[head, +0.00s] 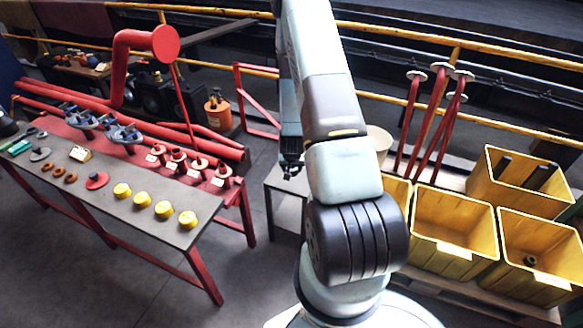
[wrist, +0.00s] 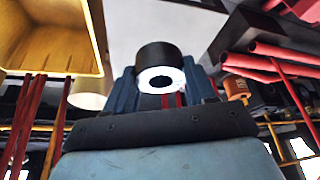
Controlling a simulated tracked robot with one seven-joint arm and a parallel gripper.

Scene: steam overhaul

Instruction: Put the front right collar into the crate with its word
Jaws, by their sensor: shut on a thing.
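My gripper (wrist: 162,88) is shut on a short dark ring-shaped collar with a white face and a round hole, seen in the wrist view (wrist: 157,56). In the head view my gripper (head: 291,168) hangs over a small grey stand, left of the crates; the collar cannot be made out there. Yellow crates stand on the right: a middle one (head: 411,222), a front right one (head: 499,240), a back right one (head: 487,175) and one partly behind my arm (head: 397,181). Pale labels on the fronts are too small to read.
The front right crate holds a small ring-like part (head: 530,261); the back one holds dark cylinders (head: 540,177). A table (head: 130,205) at left bears red flanged parts, yellow caps and other pieces. Red-stemmed levers (head: 436,105) rise behind the crates. A grey stand (head: 283,185) is below my gripper.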

